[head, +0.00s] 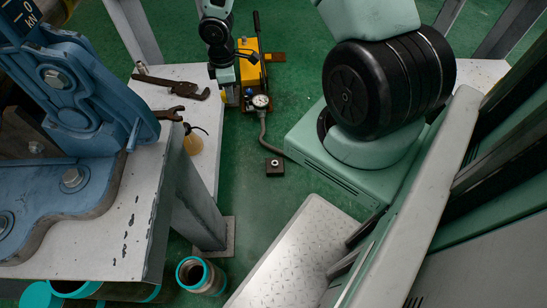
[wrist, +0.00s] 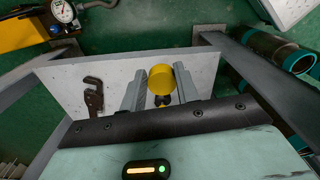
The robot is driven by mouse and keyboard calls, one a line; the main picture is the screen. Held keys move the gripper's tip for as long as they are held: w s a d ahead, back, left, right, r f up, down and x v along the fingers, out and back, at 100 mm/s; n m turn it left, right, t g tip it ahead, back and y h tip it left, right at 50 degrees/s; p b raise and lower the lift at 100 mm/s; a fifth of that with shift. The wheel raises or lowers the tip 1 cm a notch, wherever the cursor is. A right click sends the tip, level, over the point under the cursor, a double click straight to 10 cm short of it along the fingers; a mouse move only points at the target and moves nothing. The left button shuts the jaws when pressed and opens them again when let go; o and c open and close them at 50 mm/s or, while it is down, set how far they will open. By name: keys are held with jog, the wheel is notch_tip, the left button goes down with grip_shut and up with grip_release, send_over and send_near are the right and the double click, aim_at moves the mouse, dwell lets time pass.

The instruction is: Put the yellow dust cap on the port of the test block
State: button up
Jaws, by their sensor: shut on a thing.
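The yellow dust cap (wrist: 161,78) sits between the two fingertips of my gripper (wrist: 160,92) in the wrist view. My gripper is shut on it, above the white shelf. In the head view my gripper (head: 231,92) hangs at the top middle, just left of the yellow pump; the cap is too small to make out there.
A yellow pump (head: 250,68) and a pressure gauge (head: 261,101) with a grey hose stand near my gripper. Green floor surrounds the block.

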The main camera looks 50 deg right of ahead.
jog(key=s+d+f+n+b, duration=0.2)
jog(key=d+f+n+b, duration=0.2)
jog(key=f+b, duration=0.5)
jog(key=s+d+f+n+b, duration=0.2)
jog(key=d+f+n+b, duration=0.3)
jog(key=f, duration=1.4)
jog(key=s+d+f+n+b, duration=0.2)
jog(key=d+f+n+b, duration=0.3)
jog(key=f+n+b, duration=0.5)
notch_tip(320, 180, down, 5)
jog(key=b, duration=0.3)
jog(key=shift+s+n, duration=0.15)
jog(key=shift+n, duration=0.25)
jog(key=shift+d+r+p, duration=0.15)
jog(key=shift+r+p, duration=0.1)
jog(key=shift+p, duration=0.3)
jog(key=shift+w+d+r+p, duration=0.15)
jog(key=shift+w+p, duration=0.15)
jog(key=shift+p, duration=0.95)
jog(key=b, duration=0.5)
send_over(274, 161)
notch_tip(274, 161, down, 6)
jog(key=shift+f, duration=0.2)
jog(key=shift+p, duration=1)
jog(key=shift+f+b, duration=0.9)
jog(key=shift+f, duration=0.45)
